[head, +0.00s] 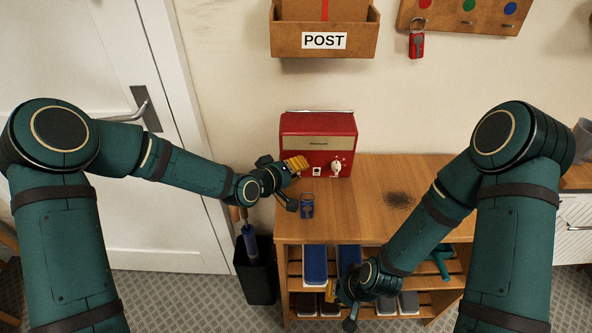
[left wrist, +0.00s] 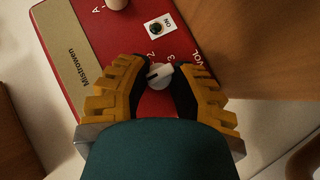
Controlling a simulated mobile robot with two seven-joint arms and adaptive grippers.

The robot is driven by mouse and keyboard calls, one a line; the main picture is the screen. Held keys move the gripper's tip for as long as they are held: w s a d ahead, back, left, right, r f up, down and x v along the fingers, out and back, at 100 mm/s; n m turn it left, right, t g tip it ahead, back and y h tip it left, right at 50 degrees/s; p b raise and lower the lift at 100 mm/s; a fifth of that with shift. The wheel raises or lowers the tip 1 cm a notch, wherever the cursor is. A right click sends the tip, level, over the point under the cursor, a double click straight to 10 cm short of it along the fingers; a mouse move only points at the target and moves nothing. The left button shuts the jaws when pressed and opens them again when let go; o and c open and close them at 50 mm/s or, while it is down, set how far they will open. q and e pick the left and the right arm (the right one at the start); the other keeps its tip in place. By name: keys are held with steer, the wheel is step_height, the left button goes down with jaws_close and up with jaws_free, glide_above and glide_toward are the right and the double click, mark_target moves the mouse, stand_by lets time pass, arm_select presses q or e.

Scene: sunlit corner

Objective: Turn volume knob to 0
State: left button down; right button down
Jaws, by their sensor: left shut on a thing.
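A red radio (head: 318,130) stands upright at the back left of the wooden bench, against the wall. Its volume knob (left wrist: 159,76) is a small white dial near the letters VOL, with a 2 and a 3 printed beside it. My left gripper (head: 299,163) is at the left of the radio's front, its yellow fingers closed on both sides of this knob in the left wrist view (left wrist: 160,80). The gripper hides the knob in the head view. The exact setting cannot be read. My right gripper (head: 338,298) hangs low before the shelves, its fingers largely hidden.
A second knob (head: 337,167) and a white ON switch plate (left wrist: 160,27) are on the radio's front. A dark bin (head: 257,272) stands left of the bench. The bench's right side is mostly clear.

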arm_select(q)
steer(key=shift+w+r, duration=0.1)
stand_by(0.4)
steer(key=c, duration=0.8)
jaws_free()
steer(key=v, duration=1.2)
